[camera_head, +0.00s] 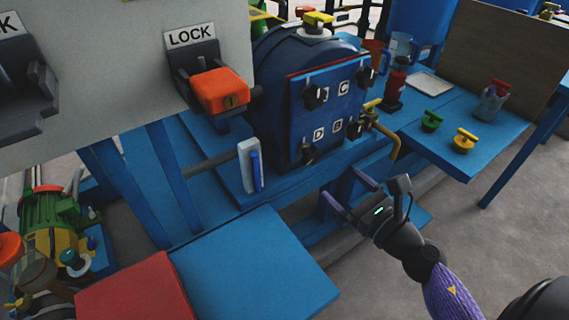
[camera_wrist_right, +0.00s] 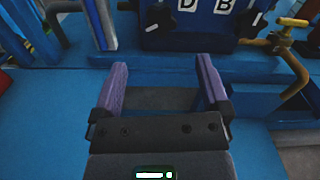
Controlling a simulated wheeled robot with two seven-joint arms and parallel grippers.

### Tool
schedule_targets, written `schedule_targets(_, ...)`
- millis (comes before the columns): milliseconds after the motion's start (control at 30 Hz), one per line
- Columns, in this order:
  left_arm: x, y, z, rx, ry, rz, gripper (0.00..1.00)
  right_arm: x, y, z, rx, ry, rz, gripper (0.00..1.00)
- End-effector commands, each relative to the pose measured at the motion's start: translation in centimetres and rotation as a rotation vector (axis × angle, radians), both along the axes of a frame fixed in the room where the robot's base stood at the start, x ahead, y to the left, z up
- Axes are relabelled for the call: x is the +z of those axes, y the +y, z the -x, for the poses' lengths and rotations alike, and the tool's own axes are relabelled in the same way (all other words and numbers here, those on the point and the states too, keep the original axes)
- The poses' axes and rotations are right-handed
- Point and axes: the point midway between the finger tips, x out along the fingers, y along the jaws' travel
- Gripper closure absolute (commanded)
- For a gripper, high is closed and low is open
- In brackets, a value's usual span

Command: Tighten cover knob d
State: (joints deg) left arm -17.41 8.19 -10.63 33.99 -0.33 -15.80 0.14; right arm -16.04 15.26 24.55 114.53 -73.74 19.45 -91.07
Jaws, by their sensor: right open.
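Cover knob d (camera_head: 308,154) is a black knob at the lower left of the blue autoclave cover (camera_head: 330,108), below the white label D. In the right wrist view the knob (camera_wrist_right: 160,17) shows at the top, under its D label (camera_wrist_right: 187,4). My right gripper (camera_head: 343,184) is open and empty, with its purple fingers apart. It is in front of and below the cover, clear of the knob. The right wrist view shows the two fingers (camera_wrist_right: 161,66) pointing toward the cover's lower edge. My left gripper is not in view.
Other black knobs sit by labels B, C and the upper left one (camera_head: 315,96). A yellow-handled brass pipe (camera_head: 390,140) stands right of the cover. A white and blue upright piece (camera_head: 250,165) stands left. A LOCK panel with an orange handle (camera_head: 221,90) is further left.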

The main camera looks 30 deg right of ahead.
Motion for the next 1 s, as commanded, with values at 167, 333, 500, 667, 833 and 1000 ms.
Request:
schedule_targets(167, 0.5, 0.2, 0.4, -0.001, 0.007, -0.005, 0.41, 0.5, 0.2, -2.7, 0.004, -0.007, 0.022, 0.04)
schedule_targets(333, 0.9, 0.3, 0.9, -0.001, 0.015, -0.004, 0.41, 0.4, 0.5, -6.8, 0.001, -0.006, 0.017, 0.04)
schedule_targets(500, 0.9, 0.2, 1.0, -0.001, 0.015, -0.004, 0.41, 0.1, 0.7, -9.1, 0.000, -0.003, 0.015, 0.04)
schedule_targets(667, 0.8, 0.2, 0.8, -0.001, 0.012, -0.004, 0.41, 0.1, 0.7, -9.7, 0.000, -0.001, 0.014, 0.04)
schedule_targets(833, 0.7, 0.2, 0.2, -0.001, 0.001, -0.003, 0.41, 0.1, 0.7, -9.7, 0.000, -0.001, 0.014, 0.04)
schedule_targets(1000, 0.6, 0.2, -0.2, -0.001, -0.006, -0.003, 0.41, 0.1, 0.7, -9.7, 0.000, -0.002, 0.013, 0.40)
